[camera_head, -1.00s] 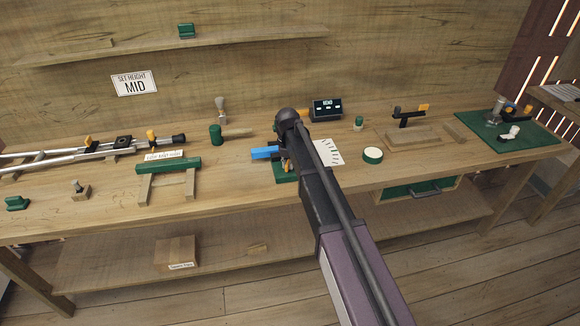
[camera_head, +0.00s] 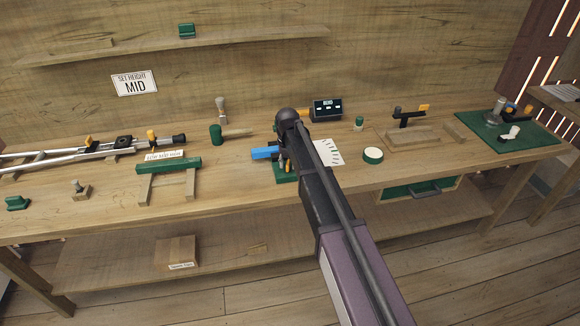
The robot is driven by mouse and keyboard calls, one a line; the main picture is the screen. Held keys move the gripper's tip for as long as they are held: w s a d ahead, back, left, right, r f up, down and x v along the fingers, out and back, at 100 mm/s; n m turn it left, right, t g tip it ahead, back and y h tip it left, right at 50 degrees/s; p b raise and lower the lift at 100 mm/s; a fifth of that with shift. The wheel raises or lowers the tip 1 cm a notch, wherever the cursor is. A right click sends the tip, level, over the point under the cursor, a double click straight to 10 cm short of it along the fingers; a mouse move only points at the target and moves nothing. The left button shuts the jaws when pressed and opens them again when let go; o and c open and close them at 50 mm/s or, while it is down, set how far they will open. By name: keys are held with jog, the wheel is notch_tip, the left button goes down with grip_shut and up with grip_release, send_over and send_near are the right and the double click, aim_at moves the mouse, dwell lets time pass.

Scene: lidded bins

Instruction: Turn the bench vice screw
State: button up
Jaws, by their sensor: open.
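The bench vice appears to be the small green-based fixture (camera_head: 286,179) with a blue block (camera_head: 264,153) on its left, near the middle of the bench. My arm reaches in from the bottom right and covers much of it. My gripper (camera_head: 285,164) is at the fixture, just right of the blue block, mostly hidden under my arm's dark end joint. What shows of it is small and dark, with orange bits beside it. It is open. I cannot make out the vice screw or tell whether the gripper touches it.
A green bar on wooden legs (camera_head: 168,166) stands to the left. A black box (camera_head: 327,109) stands behind. The bench front right of the green bar is clear.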

aim_at(288, 162)
jog(key=shift+r+p, duration=2.45)
jog(key=shift+r, duration=0.1)
jog(key=shift+c, duration=0.4)
jog(key=shift+m, duration=0.3)
